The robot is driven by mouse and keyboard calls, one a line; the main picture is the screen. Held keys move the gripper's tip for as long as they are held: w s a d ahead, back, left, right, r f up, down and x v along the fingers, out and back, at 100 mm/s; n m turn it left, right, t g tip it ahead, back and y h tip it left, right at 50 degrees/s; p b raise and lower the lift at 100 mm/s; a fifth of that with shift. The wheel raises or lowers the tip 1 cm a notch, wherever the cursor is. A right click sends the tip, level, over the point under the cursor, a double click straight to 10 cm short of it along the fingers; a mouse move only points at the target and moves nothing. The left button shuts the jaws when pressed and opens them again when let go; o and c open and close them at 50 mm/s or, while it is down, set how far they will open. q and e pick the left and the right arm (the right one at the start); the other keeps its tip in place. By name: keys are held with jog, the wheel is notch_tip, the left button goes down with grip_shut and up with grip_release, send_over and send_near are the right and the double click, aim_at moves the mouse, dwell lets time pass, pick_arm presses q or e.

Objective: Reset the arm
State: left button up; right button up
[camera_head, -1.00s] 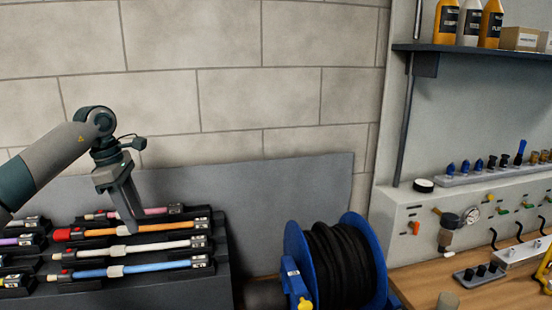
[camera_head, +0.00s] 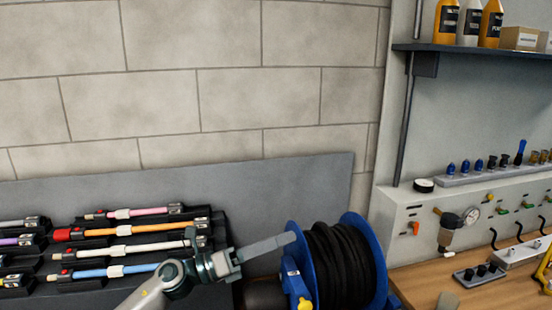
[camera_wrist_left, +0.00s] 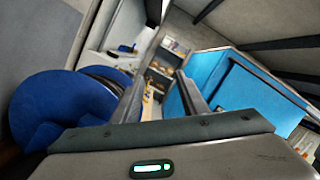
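My left gripper (camera_head: 290,240) is low in the head view, its fingers pointing right, in front of the rack and overlapping the reel's left rim in the picture. In the left wrist view the fingers (camera_wrist_left: 161,78) stand apart with nothing between them, so it is open and empty. The duct brushes lie in rows on a dark rack (camera_head: 225,272): a pink one (camera_head: 150,211), an orange one (camera_head: 145,228), a white one (camera_head: 150,247) and a blue one (camera_head: 90,273). My right gripper is not in view.
A blue reel (camera_head: 294,255) with black hose (camera_head: 340,262) stands right of the gripper; it also shows in the left wrist view (camera_wrist_left: 50,105). A wooden workbench (camera_head: 425,285) with a fitted panel is at the right, under a shelf (camera_head: 480,50). The wall area above the rack is clear.

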pick_arm(q)
jog(key=s+a+f+n+t+y, duration=0.45)
jog(key=a+f+n+y, duration=0.5)
jog(key=n, duration=0.65)
jog(key=s+a+f+n+t+y, duration=0.4)
jog(key=a+f+n+y, duration=0.6)
jog(key=n, duration=0.7)
jog(key=s+a+f+n+g, duration=0.3)
jog(key=s+f+n+g, duration=0.25)
jog(key=s+f, duration=0.85)
jog(key=s+f+n+g, duration=0.1)
jog(key=s+f+g, duration=0.2)
jog(key=s, duration=0.6)
jog(key=s+f+n+g, duration=0.1)
jog(key=s+f+g, duration=0.15)
jog(key=s, duration=0.65)
notch_tip(320, 180, down, 32)
jog(key=g+b, duration=0.2)
jog(key=b, duration=0.3)
jog(key=s+a+f+b, duration=0.2)
jog(key=s+f, duration=0.7)
jog(key=f, duration=0.2)
jog(key=s+a+f+g+b, duration=0.1)
jog(key=s+f, duration=0.8)
jog(key=f, duration=0.2)
jog(key=shift+s+a+b, duration=0.35)
jog(key=shift+s, duration=0.05)
